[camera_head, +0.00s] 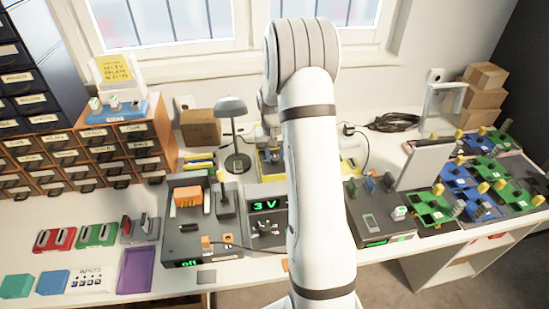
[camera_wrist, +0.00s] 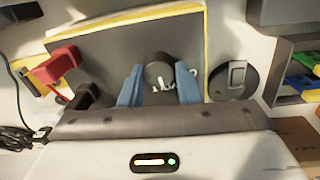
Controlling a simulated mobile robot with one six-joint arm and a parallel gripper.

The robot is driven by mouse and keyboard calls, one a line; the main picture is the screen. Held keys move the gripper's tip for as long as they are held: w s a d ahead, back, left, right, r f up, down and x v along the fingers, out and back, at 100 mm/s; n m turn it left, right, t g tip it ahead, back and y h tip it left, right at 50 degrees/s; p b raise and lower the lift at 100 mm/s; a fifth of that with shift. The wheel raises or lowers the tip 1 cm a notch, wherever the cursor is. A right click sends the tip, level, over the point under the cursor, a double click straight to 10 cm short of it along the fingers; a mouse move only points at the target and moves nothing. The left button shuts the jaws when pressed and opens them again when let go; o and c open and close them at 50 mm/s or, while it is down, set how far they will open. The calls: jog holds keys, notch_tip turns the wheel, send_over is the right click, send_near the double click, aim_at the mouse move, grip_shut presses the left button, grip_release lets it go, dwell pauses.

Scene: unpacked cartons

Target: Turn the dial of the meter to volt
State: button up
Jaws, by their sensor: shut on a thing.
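The meter (camera_head: 270,168) is a dark box with yellow edges on the bench, partly hidden behind my arm in the head view. In the wrist view its dark face (camera_wrist: 95,62) fills the upper middle, and its dark round dial (camera_wrist: 159,66) shows near the face's centre. My gripper (camera_wrist: 158,86) has one blue fingertip on each side of the dial and is shut on it. White marks show by the dial, but I cannot read its setting. In the head view my gripper is mostly hidden by the arm.
Red (camera_wrist: 57,66) and black (camera_wrist: 88,97) plugs stand at the meter's left side in the wrist view. In the head view a grey lamp (camera_head: 232,108) stands left of the meter. A box with a "3 V" display (camera_head: 268,205) sits in front. Drawers (camera_head: 110,150) stand left.

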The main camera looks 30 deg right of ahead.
aim_at(273, 157)
jog(key=shift+m, duration=0.6)
jog(key=o, duration=1)
jog(key=r, duration=0.4)
jog(key=r+b, duration=0.1)
jog(key=r, duration=0.2)
jog(key=shift+w+a+r, duration=0.1)
jog(key=shift+a+r, duration=0.1)
jog(key=shift+r, duration=0.2)
